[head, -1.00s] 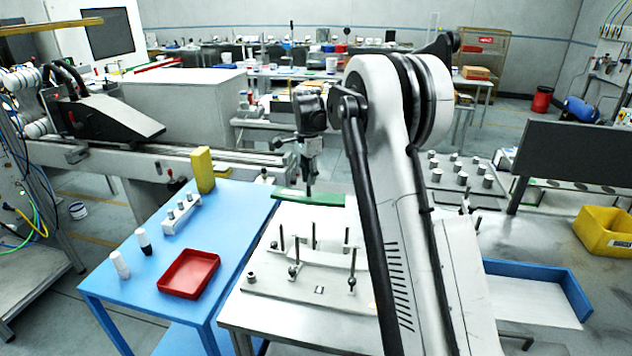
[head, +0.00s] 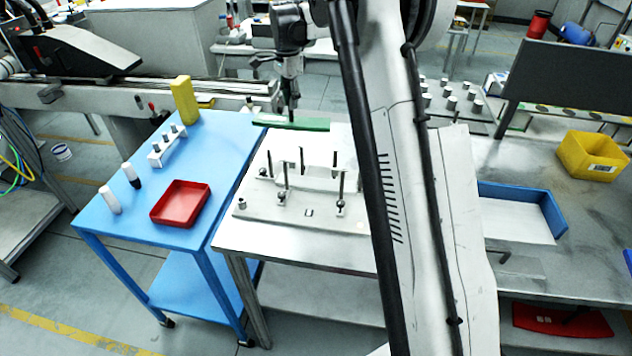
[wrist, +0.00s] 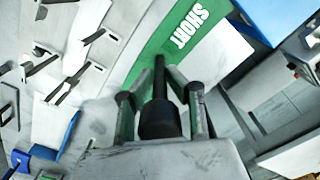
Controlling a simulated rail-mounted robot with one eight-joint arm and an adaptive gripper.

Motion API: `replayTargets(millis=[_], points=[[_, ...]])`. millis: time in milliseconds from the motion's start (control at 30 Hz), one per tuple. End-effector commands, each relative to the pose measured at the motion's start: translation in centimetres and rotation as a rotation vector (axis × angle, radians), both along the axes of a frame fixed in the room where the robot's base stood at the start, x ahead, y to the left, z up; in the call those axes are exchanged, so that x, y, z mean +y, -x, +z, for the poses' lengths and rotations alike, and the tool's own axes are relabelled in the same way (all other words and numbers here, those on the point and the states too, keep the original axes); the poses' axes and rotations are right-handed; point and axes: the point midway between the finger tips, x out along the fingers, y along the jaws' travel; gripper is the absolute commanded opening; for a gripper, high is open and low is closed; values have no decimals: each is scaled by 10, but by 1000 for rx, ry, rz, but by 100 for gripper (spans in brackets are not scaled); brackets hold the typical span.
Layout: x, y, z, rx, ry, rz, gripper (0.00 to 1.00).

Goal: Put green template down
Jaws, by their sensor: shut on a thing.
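The green template (head: 310,124) is a long flat strip. In the head view it hangs under my gripper (head: 292,108), behind the pin fixture. In the wrist view the template (wrist: 150,58) carries the white word "SHORT". A dark upright handle (wrist: 160,118) on it stands between the fingers of my gripper (wrist: 160,95), which are shut on it. The pale fixture plate (head: 270,212) with several upright pins lies on the white table in front of the template. I cannot tell whether the template touches anything below it.
A blue cart (head: 118,228) at left bears a red tray (head: 160,215), a yellow block (head: 185,100), a white peg rack (head: 160,158) and two small bottles. A blue-walled bin (head: 552,212) and a yellow bin (head: 590,158) are at right. My arm covers the table's right part.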

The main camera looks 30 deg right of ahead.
Motion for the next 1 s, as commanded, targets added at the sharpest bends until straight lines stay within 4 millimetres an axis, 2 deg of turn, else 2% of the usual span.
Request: replayTargets(millis=[267, 600, 800, 1000], points=[[33, 42, 43, 0, 0, 1, 0], [78, 117, 93, 0, 0, -1, 0], [101, 164, 114, 0, 0, -2, 0], [116, 202, 126, 0, 0, -5, 0]])
